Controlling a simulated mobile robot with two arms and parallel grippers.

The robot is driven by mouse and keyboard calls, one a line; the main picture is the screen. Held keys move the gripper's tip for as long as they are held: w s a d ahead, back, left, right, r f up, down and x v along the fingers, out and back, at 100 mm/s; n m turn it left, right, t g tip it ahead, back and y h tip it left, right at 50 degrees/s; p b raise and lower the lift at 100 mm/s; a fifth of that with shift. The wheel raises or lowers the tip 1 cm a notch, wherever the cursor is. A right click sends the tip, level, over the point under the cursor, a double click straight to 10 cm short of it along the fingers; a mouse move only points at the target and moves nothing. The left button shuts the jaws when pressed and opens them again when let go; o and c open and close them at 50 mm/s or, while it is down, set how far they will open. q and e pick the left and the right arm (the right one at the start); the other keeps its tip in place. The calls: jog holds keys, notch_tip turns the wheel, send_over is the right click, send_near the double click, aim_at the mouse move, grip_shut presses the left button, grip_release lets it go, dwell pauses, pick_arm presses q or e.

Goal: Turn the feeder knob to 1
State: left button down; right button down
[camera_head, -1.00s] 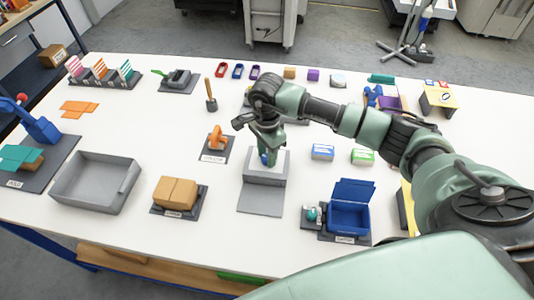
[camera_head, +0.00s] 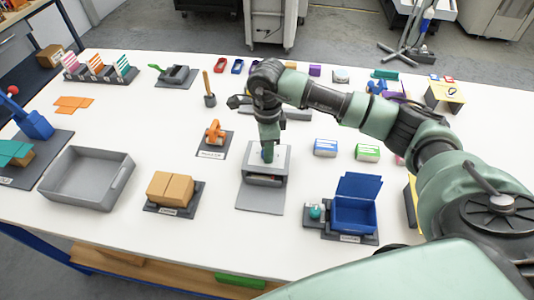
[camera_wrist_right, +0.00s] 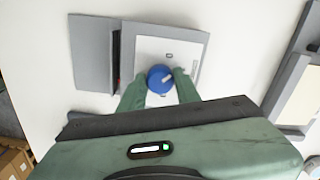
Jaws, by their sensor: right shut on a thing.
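The feeder (camera_head: 250,196) is a grey box with a pale top plate and a flat grey tray in front, standing mid-table. Its round blue knob (camera_wrist_right: 160,78) shows in the right wrist view, with a pale pointer mark running toward the upper right. Small dark marks lie on the plate around it, too small to read. My right gripper (camera_head: 268,156) reaches down onto the plate, its green fingers shut on the knob from both sides. The fingers and wrist hide the knob in the head view. My left gripper is not in view.
Left of the feeder are a stand with an orange part (camera_head: 214,133), cardboard-coloured boxes (camera_head: 170,189) and a grey bin (camera_head: 86,178). Right of it are a blue open box (camera_head: 355,214) and small blue and green packs (camera_head: 326,148). White table is clear between them.

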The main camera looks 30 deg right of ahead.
jog(key=shift+m+b, duration=1.3)
jog(key=shift+m, duration=0.8)
jog(key=c, duration=1)
grip_release()
jog(key=shift+d, duration=0.1)
notch_tip(320, 180, up, 8)
jog(key=shift+f+b, duration=0.1)
jog(key=shift+b, duration=1.05)
